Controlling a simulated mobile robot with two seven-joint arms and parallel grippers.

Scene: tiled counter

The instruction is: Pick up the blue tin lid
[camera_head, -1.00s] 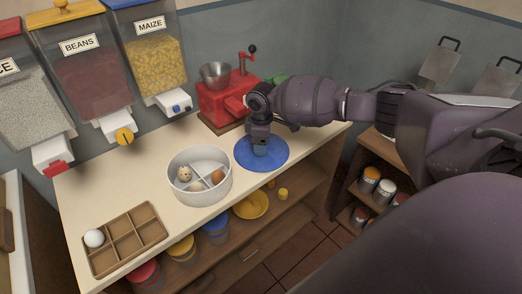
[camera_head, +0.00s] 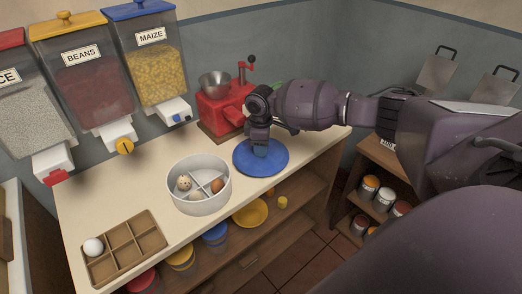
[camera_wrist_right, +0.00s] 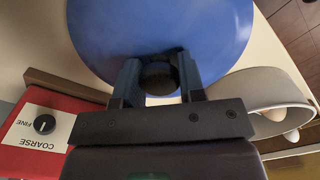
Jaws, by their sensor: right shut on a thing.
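The blue tin lid (camera_head: 270,164) is a round blue disc on the counter, right of the round white divided tin. It fills the upper part of the right wrist view (camera_wrist_right: 205,25). My right gripper (camera_head: 260,150) comes down over the lid from above. In the wrist view its two fingers (camera_wrist_right: 160,76) stand on either side of the lid's dark round knob and are shut on it. The lid looks level and at or very near the counter top; I cannot tell whether it touches. My left gripper is not in view.
The white tin (camera_head: 199,199) with several eggs stands left of the lid. A red grinder (camera_head: 221,110) stands behind it. A wooden tray (camera_head: 140,232) with a white egg lies at the front left. The counter's front edge is close to the lid.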

